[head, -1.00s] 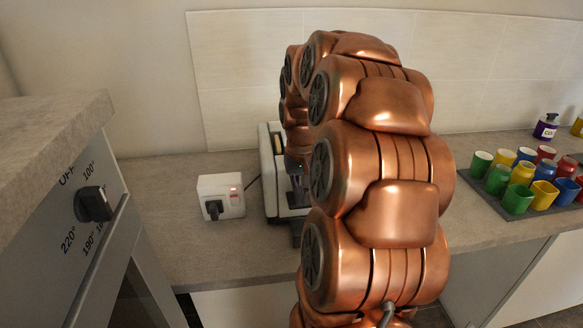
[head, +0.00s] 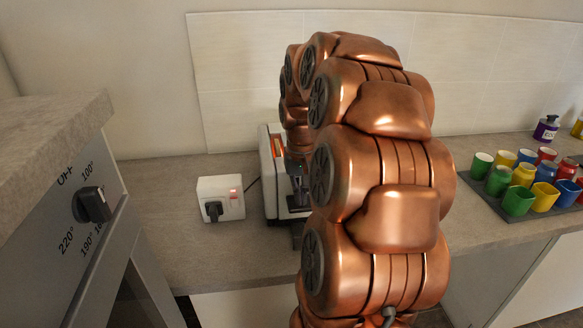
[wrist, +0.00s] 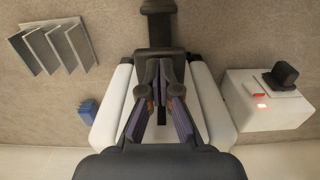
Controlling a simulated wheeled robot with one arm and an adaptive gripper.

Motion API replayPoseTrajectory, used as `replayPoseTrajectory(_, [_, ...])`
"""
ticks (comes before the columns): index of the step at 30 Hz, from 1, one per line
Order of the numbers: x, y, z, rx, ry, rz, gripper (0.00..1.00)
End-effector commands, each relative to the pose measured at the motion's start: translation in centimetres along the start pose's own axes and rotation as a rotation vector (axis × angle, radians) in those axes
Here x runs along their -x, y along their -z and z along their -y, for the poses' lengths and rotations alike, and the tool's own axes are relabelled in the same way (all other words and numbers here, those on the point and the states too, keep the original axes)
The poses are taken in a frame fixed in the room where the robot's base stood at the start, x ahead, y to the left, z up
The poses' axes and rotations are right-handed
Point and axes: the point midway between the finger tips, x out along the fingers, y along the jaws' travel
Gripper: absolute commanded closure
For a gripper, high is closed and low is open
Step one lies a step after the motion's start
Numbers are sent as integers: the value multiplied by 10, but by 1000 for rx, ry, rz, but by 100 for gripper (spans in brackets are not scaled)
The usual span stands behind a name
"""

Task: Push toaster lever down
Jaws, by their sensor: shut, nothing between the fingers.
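The white toaster (head: 268,185) stands on the counter, partly hidden behind my copper arm in the head view. Its slot (head: 277,147) glows orange. In the wrist view its white body (wrist: 112,105) shows on both sides of my gripper (wrist: 158,68), which is shut and empty, its fingertips close together over the toaster's near end. A dark part (wrist: 158,28) sticks out from that end beyond the fingertips. It may be the lever, but I cannot tell whether the fingers touch it or how low it sits.
A white socket box (head: 220,198) with a black plug and red light stands left of the toaster. A tray (head: 490,197) of coloured cups is at right. A grey slotted rack (wrist: 58,47) shows in the wrist view. An oven (head: 95,235) is at left.

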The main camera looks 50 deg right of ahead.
Motion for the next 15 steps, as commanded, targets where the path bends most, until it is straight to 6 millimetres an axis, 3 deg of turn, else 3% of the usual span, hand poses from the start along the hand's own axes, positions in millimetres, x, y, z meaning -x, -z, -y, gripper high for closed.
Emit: replayPoseTrajectory(15, [44,1,0,0,0,-5,100])
